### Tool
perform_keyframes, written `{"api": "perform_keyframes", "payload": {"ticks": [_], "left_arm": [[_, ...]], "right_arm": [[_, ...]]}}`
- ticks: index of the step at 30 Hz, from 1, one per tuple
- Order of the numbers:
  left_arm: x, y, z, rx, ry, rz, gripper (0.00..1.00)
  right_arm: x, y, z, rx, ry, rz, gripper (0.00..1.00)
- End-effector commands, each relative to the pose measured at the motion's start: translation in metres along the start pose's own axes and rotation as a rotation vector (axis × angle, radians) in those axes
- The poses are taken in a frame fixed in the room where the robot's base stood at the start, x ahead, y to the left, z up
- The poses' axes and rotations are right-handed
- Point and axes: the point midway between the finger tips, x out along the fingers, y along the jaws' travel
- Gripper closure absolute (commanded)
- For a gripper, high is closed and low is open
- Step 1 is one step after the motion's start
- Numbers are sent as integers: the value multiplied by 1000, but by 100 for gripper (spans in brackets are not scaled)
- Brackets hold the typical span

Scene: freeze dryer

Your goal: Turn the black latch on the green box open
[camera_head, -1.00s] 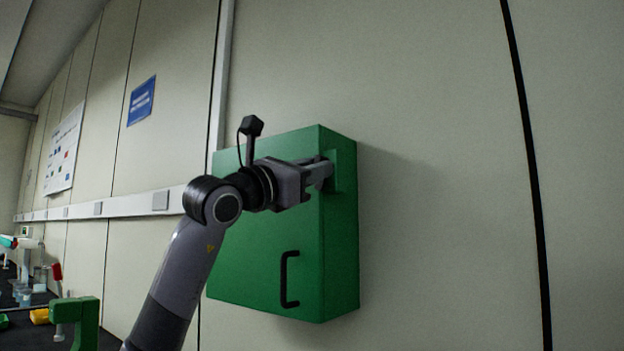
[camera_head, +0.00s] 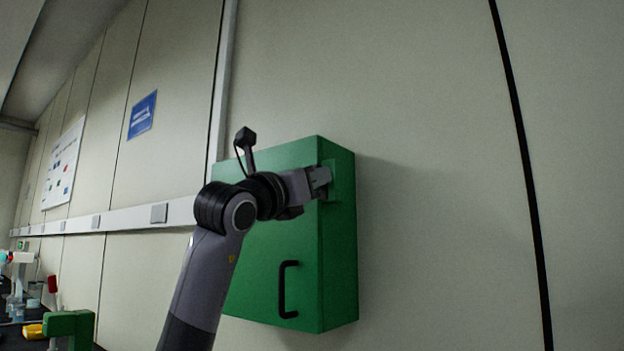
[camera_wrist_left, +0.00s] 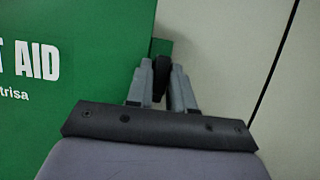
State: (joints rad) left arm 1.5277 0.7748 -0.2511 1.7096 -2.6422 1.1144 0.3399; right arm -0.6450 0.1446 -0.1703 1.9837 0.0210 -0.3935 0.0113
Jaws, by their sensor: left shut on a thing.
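The green box (camera_head: 306,248) is fixed to the wall in the head view, with a black handle (camera_head: 283,290) low on its front. My left gripper (camera_head: 326,182) is at the upper right edge of the box, beside a small green bracket on its side. In the left wrist view the left gripper (camera_wrist_left: 161,82) is shut on the black latch (camera_wrist_left: 160,77), which shows as a dark piece between the fingers. Most of the latch is hidden by the fingers. White "AID" lettering shows on the box there (camera_wrist_left: 90,110). My right gripper is not in view.
A plain wall (camera_head: 430,200) is clear to the right of the box. A pale rail (camera_head: 120,220) runs along the wall at left. A bench with a green stand (camera_head: 70,325) and a yellow item (camera_head: 33,331) is at lower left.

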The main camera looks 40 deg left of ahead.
Motion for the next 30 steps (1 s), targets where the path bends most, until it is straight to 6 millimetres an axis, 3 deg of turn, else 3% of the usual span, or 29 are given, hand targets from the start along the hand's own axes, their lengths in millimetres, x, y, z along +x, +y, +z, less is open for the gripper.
{"api": "perform_keyframes", "payload": {"ticks": [5, 6, 8, 19, 30], "left_arm": [[0, 0, -1, 0, 2, -1, 100], [0, 0, -1, 0, 2, -1, 72], [0, 0, -1, 0, 2, -1, 57], [-7, 0, -1, 2, -2, -1, 57], [-61, 0, -2, 1, -2, -1, 57]], "right_arm": [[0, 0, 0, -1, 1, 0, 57], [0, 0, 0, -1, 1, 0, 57], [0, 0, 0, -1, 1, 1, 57], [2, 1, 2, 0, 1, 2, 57], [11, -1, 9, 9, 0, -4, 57]]}}
